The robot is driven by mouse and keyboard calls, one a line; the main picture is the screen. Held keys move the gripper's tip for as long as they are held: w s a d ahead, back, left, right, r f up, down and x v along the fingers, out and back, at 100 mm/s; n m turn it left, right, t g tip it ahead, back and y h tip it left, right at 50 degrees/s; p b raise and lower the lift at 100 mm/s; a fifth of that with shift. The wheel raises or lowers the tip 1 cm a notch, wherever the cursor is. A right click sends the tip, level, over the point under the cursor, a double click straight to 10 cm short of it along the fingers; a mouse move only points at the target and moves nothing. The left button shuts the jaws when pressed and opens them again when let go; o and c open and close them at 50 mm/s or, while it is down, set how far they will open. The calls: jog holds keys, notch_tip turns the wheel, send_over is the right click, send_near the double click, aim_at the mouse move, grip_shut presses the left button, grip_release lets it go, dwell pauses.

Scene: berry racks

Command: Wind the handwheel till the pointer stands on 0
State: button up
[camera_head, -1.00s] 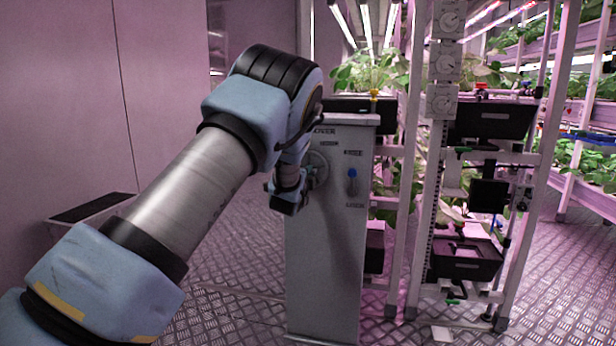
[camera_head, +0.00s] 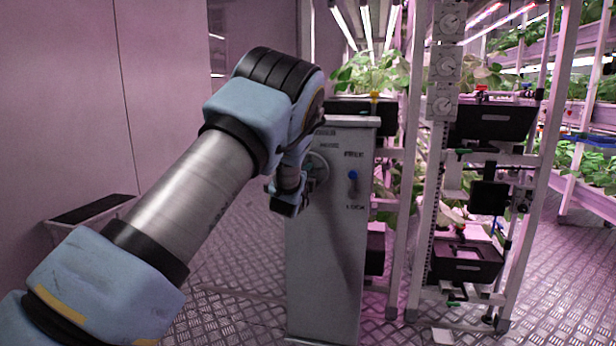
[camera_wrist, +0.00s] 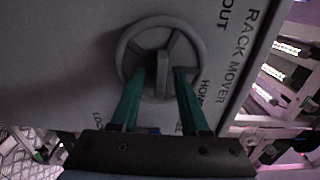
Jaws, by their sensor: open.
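The grey handwheel (camera_wrist: 128,39) is on the face of the grey rack mover cabinet (camera_wrist: 60,70), seen in the wrist view. In the head view the handwheel (camera_head: 319,168) is partly hidden by my arm. My gripper (camera_wrist: 158,75) is open in the wrist view, with its two green fingers reaching over the lower part of the wheel, one on each side of a raised grey bar at its middle. I cannot tell whether the fingers touch it. Small round dials (camera_head: 447,63) stand on a post to the right; their pointers are too small to read.
A blue-knobbed lever (camera_head: 352,176) is on the cabinet right of the wheel, with lettering above and below it. Plant racks with black trays (camera_head: 466,262) stand at right.

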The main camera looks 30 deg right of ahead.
jog(key=shift+s+a, duration=0.1)
jog(key=v, duration=1)
jog(key=shift+s+a, duration=0.2)
jog(key=shift+s, duration=0.05)
